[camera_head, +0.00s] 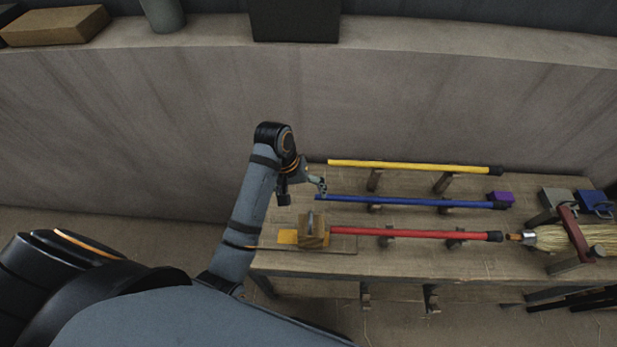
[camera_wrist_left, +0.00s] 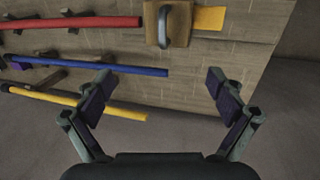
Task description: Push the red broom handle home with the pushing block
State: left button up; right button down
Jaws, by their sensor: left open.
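The red broom handle (camera_head: 415,235) lies level on wooden rests on the bench, its black tip pointing right at the broom head (camera_head: 560,238), with a small gap between them. The pushing block (camera_head: 313,232), wooden with a metal grip on top, stands at the handle's left end; whether they touch is unclear. In the left wrist view the block (camera_wrist_left: 166,26) and the red handle (camera_wrist_left: 70,23) are at the top. My left gripper (camera_head: 318,186) is open and empty, above the bench's left part, behind the block. It also shows in the left wrist view (camera_wrist_left: 160,85). My right gripper is out of view.
A blue handle (camera_head: 400,202) and a yellow handle (camera_head: 410,166) lie on rests behind the red one. A purple block (camera_head: 499,198) sits at the blue handle's right end. A yellow patch (camera_head: 287,236) lies left of the block. A wall stands behind the bench.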

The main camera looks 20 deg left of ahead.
pick_arm(q)
jog(key=s, duration=0.3)
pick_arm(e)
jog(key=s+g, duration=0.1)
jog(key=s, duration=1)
pick_arm(q)
send_over(310, 219)
jog(key=a, duration=0.2)
notch_tip(310, 219, down, 4)
jog(key=shift+x, duration=1.25)
jog(key=shift+d+f+b, duration=0.3)
jog(key=shift+f+b, duration=0.05)
jog(key=shift+f, duration=0.3)
jog(key=shift+b+x, duration=0.4)
jog(key=shift+x, duration=0.8)
jog(key=shift+s+d+f, duration=0.1)
jog(key=shift+f, duration=0.3)
jog(key=c, duration=1.3)
grip_shut()
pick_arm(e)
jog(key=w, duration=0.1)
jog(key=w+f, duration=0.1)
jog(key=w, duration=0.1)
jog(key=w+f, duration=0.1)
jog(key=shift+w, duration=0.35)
